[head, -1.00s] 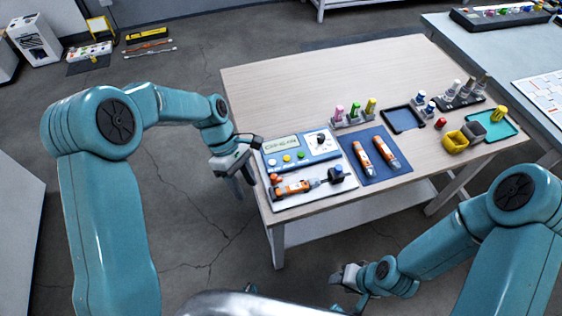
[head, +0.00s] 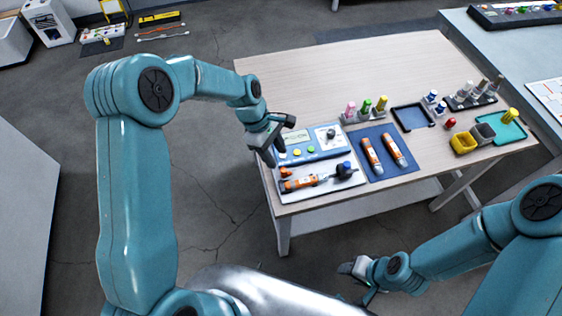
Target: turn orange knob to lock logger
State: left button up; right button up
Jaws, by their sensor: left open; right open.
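The orange knob (head: 284,171) is small and sits at the left end of the white board (head: 345,188) on the table's near left corner. The logger (head: 301,184), an orange and white body with a dark right end, lies on that board just below the knob. A black piece with a blue top (head: 346,168) stands at the board's right. My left gripper (head: 271,158) is open, pointing down close behind and left of the knob, over the left side of the blue panel (head: 312,145). Contact cannot be made out. My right gripper (head: 354,277) is open and low, in front of the table.
Two orange and white devices lie on a dark blue mat (head: 407,171) right of the board. Behind stand a rack of coloured vials (head: 366,111) and a dark tray (head: 412,117). Yellow and grey cups (head: 463,143) are farther right. The table's back left (head: 300,85) is clear.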

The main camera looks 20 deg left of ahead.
aim_at(283, 169)
pick_arm(q)
jog(key=shift+x, duration=2.65)
jog(key=shift+w+a, duration=0.1)
jog(key=shift+w, duration=0.05)
jog(key=shift+c, duration=0.3)
grip_shut()
